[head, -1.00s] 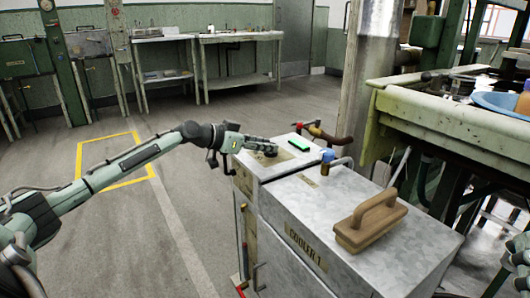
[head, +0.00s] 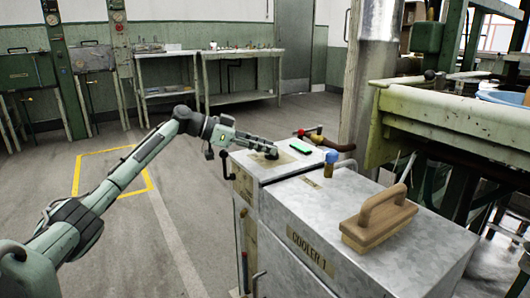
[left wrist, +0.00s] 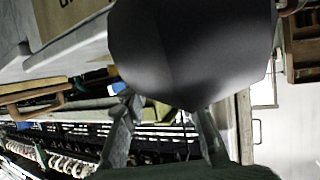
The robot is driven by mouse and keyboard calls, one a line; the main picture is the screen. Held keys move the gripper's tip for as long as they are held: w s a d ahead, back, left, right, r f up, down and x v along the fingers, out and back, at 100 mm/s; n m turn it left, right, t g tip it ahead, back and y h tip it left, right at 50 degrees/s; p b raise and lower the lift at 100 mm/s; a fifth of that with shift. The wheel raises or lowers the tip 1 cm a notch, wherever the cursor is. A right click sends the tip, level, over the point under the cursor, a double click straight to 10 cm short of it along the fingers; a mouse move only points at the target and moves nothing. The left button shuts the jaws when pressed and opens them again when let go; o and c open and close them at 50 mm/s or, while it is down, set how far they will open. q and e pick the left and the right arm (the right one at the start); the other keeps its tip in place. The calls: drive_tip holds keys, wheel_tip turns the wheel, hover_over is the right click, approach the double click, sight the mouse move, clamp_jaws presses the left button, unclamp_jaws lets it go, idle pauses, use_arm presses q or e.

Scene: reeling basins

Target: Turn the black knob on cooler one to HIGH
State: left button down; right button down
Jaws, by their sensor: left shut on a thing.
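Cooler one is a grey metal box (head: 330,232) with a "COOLER 1" label (head: 310,252) on its front. The black knob (head: 272,154) is on a tan plate (head: 290,160) on top of the lower section at the left end. My left gripper (head: 268,150) reaches in from the left, low over this plate, and is shut on the knob. In the left wrist view the black knob (left wrist: 190,45) looms large and dark beyond the fingers (left wrist: 165,130). The knob's pointer and the plate's setting marks cannot be read. My right gripper is out of view.
A wooden-handled block (head: 378,223) sits on the cooler top. A green-edged basin bench (head: 450,125) stands to the right. The floor at left is open.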

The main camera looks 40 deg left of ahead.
use_arm(q)
drive_tip(key=shift+w+a+r+m+g+h, duration=0.1)
drive_tip(key=shift+w+m+g+h, duration=0.05)
drive_tip(key=shift+m+g+h, duration=0.55)
drive_tip(key=shift+w+m+g+h, duration=0.15)
drive_tip(key=shift+m+g+h, duration=0.35)
drive_tip(key=shift+m+g, duration=0.6)
drive_tip(key=shift+m, duration=0.1)
drive_tip(key=c, duration=1.2)
unclamp_jaws()
drive_tip(key=shift+o, duration=0.2)
drive_tip(key=shift+a, duration=0.15)
drive_tip(key=v, duration=0.7)
drive_tip(key=shift+s+a, duration=0.15)
